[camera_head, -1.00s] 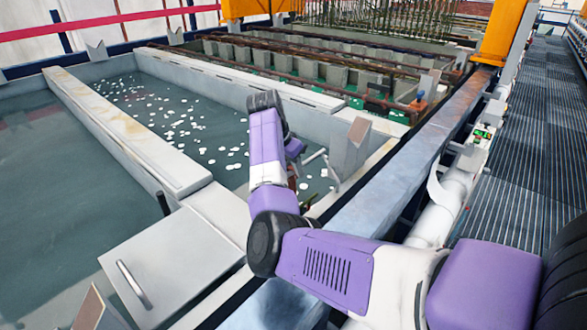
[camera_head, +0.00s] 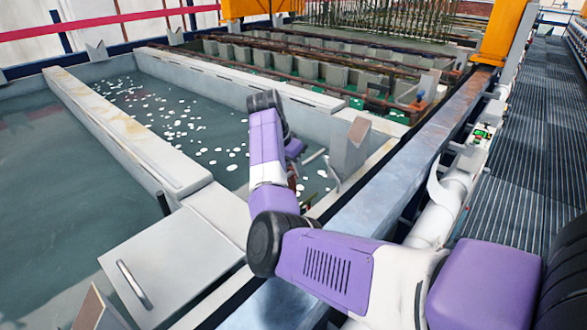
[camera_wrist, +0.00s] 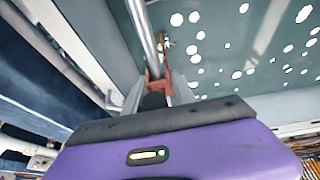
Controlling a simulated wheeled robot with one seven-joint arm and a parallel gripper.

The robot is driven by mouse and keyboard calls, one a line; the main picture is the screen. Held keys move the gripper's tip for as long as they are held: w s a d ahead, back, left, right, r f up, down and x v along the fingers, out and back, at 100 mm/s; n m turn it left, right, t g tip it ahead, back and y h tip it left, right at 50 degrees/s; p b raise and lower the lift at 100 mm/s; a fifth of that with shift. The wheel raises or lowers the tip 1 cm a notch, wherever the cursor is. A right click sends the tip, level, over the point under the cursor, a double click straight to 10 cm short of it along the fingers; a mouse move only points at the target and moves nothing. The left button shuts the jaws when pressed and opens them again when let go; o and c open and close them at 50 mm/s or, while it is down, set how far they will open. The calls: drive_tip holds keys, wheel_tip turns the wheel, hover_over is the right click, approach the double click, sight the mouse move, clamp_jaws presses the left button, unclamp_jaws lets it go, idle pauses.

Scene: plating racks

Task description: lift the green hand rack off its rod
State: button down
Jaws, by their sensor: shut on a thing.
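My gripper (camera_wrist: 152,97) shows in the wrist view just beyond the purple wrist housing, with grey fingers shut on a reddish-brown piece (camera_wrist: 157,83), apparently the upper part of the hand rack. A grey metal rod (camera_wrist: 144,30) runs from the top of the wrist view down to this piece. I cannot tell whether the piece still touches the rod. In the head view the rod's end (camera_head: 313,156) shows to the right of my purple forearm. My forearm hides most of the gripper and rack there, and the rack's green part is not clearly visible.
Below is a tank of grey-green liquid (camera_head: 205,120) with white floating bits. A blue-grey rail (camera_head: 400,180) runs along the right, beside the ribbed walkway (camera_head: 525,150).

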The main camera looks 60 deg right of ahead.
drive_tip(key=shift+r, duration=0.2)
drive_tip(key=shift+r+p, duration=1.75)
drive_tip(key=shift+r, duration=0.05)
drive_tip(key=w+d+b, duration=0.1)
drive_tip(key=w+b, duration=0.2)
drive_tip(key=w, duration=0.3)
drive_tip(key=shift+d+b, duration=0.25)
drive_tip(key=shift+b, duration=0.15)
